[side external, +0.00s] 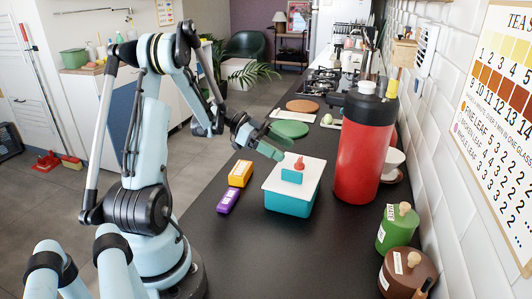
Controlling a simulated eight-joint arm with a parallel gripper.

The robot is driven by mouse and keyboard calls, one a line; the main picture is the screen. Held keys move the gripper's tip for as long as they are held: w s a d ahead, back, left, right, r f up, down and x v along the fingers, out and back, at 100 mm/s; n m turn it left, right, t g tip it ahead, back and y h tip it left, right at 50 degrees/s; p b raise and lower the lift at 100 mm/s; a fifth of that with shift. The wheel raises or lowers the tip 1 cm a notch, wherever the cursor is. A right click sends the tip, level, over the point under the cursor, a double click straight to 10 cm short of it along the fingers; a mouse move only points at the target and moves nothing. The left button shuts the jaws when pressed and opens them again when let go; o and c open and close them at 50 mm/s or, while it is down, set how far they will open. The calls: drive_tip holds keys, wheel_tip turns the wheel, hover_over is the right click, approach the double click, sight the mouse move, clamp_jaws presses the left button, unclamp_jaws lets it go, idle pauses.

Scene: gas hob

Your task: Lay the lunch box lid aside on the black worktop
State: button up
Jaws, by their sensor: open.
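The lunch box (289,204) is a teal box on the black worktop (240,262). Its white lid (309,170) lies on top, with a teal block-like handle (291,177) in the middle. A small red piece (299,163) stands at the handle. My gripper (282,148) is above and behind the lid's far left side, with its green fingers open and empty. It appears apart from the lid and handle.
A tall red canister (362,150) stands close right of the box. Orange (240,174) and purple (228,201) packs lie left. Green (396,228) and brown (407,275) jars stand front right. The front worktop is clear.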

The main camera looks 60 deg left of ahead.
sight(300, 159)
drive_tip(key=shift+x, duration=3.3)
drive_tip(key=shift+w+a, duration=0.1)
drive_tip(key=shift+a, duration=0.1)
clamp_jaws()
